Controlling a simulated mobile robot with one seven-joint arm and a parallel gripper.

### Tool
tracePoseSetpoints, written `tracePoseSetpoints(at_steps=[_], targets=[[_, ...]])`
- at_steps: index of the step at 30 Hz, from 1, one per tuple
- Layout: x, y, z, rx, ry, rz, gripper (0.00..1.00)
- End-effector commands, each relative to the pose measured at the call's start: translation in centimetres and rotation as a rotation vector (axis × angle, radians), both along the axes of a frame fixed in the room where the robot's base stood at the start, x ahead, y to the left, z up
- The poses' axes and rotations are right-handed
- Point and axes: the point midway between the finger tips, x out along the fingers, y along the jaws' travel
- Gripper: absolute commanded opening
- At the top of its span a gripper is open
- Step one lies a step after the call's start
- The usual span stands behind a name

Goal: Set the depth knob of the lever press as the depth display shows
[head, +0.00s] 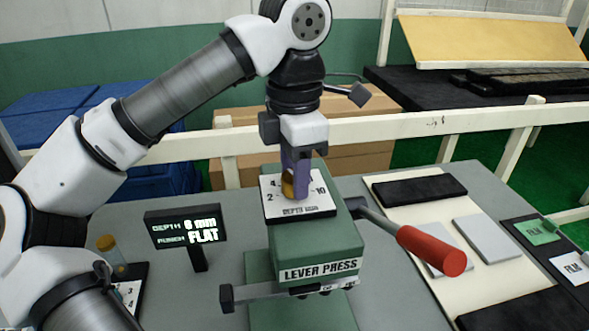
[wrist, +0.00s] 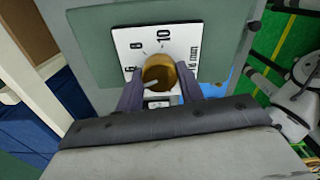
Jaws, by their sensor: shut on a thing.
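The green lever press (head: 290,245) stands on the grey table, with a red-handled lever (head: 435,252) out to its right. Its white depth dial plate (head: 318,205) lies on top, with the numbers 2, 4 and 10 readable. The brass depth knob (head: 288,188) is at the plate's middle; it also shows in the wrist view (wrist: 158,72). My gripper (head: 297,180) points down, its purple fingers shut on the knob. In the wrist view a pale pointer mark lies at the knob's lower left; its exact reading is unclear. The depth display (head: 187,232) reads 6 mm, with FLAT below.
Another knob (head: 107,243) with a small number plate stands at the left, partly behind my arm. A cream board (head: 390,198) with black and grey pads lies right of the press. Green and white FLAT cards (head: 572,268) lie farther right. A white rail (head: 430,123) runs behind.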

Motion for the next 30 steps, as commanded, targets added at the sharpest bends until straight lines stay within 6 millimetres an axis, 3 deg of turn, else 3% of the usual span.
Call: tracePoseSetpoints(at_steps=[13,30], targets=[[0.05,-0.01,0.10,-0.002,-0.002,-0.287,0.15],[0.06,-0.01,0.08,-0.001,-0.003,-0.357,0.15]])
